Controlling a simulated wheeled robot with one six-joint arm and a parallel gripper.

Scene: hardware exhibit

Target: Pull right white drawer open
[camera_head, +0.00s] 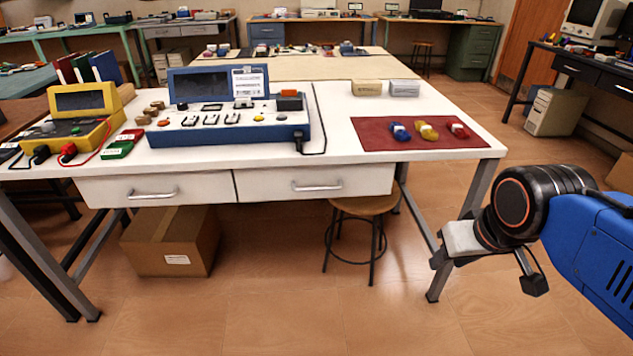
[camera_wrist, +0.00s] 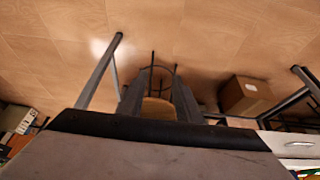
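The right white drawer (camera_head: 270,184) is closed under the front of the white table, with a silver bar handle (camera_head: 317,187). The left white drawer (camera_head: 110,190) beside it is closed too. My gripper (camera_head: 437,262) is right of the right drawer and lower than its handle, apart from it, near the table's right front leg. In the wrist view, which is upside down, two dark fingers (camera_wrist: 158,100) stand apart with nothing between them.
A stool (camera_head: 365,207) stands under the table's right half, below the right drawer. A cardboard box (camera_head: 172,240) is under the left drawer. The table's right front leg (camera_head: 466,225) is close to my gripper. The floor (camera_head: 300,310) before the table is clear.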

